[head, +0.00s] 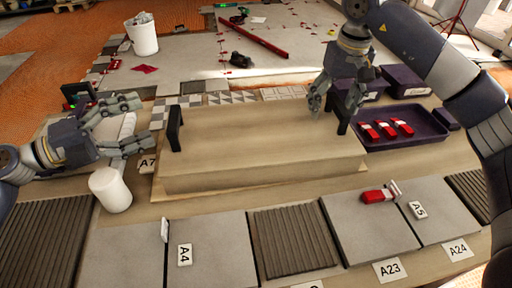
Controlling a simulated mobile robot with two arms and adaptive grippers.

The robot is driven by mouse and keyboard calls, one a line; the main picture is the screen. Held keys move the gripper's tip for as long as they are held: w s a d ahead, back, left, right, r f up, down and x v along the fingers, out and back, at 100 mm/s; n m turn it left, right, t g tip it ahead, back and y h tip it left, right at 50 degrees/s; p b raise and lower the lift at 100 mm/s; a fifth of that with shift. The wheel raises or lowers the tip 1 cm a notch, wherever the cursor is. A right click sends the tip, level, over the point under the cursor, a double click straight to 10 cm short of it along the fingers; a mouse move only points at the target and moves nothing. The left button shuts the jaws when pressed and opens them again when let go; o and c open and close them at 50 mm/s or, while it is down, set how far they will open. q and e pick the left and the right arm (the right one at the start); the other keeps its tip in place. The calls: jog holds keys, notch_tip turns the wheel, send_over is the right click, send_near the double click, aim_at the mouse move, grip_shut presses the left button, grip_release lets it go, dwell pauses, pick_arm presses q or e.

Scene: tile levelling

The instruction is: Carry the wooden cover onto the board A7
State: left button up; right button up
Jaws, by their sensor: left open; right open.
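The wooden cover (265,150) is a long beige box with an upright black handle at each end. It sits level in the middle of the worktop, over a thin pale board (158,196) whose edge shows around its base. An A7 label (147,163) lies at its left side. My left gripper (145,121) is open and empty, left of the left handle (175,129) and apart from it. My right gripper (334,104) is open by the right handle (342,127), partly hiding it; I cannot tell if they touch.
A white cup (110,190) stands below my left gripper. A dark tray (405,142) with several red-and-white pieces is at the right. Grey tiles (220,250) and ribbed mats line the front, with a red clip (378,195) on one tile. A white bucket (143,38) stands behind.

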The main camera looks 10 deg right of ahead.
jog(key=shift+r, duration=0.1)
notch_tip(320, 180, up, 11)
jog(key=s, duration=0.1)
jog(key=shift+s+r, duration=0.15)
jog(key=shift+s, duration=0.15)
dwell(0.4)
